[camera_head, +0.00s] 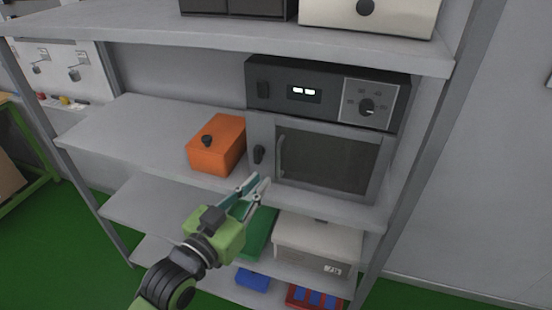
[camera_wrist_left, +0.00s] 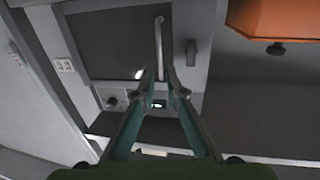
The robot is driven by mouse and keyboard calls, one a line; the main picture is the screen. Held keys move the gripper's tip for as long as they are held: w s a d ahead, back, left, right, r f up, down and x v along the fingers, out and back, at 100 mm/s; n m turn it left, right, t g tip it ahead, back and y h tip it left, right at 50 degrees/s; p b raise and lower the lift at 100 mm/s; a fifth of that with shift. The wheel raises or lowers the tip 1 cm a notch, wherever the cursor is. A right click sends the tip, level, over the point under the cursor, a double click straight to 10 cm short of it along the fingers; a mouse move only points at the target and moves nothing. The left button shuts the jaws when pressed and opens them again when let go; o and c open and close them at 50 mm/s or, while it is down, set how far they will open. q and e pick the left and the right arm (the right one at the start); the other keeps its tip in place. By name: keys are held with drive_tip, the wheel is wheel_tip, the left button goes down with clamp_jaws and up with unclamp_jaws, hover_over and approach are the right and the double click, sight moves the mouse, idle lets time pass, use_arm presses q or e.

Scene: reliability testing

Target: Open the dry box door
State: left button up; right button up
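The dry box (camera_head: 327,130) stands on the middle shelf, with a dark control panel on top and a grey-framed door (camera_head: 330,158) with a dark window below. The door looks shut. A vertical handle (camera_head: 282,157) runs along the door's left side; it also shows in the left wrist view (camera_wrist_left: 158,48), where the box appears upside down. My right gripper is not in view.
An orange box (camera_head: 213,146) with a black knob sits left of the dry box, also in the left wrist view (camera_wrist_left: 290,18). A dark latch (camera_head: 259,154) is left of the handle. A beige box (camera_head: 318,243) and a green box (camera_head: 258,235) are below. The shelf's left part is bare.

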sight(278, 163)
use_arm(q)
drive_tip(key=p+x, duration=0.1)
drive_tip(key=x, duration=0.8)
drive_tip(key=shift+w+d+f, duration=0.1)
drive_tip(key=shift+w+d, duration=0.05)
drive_tip(key=shift+w, duration=0.05)
clamp_jaws()
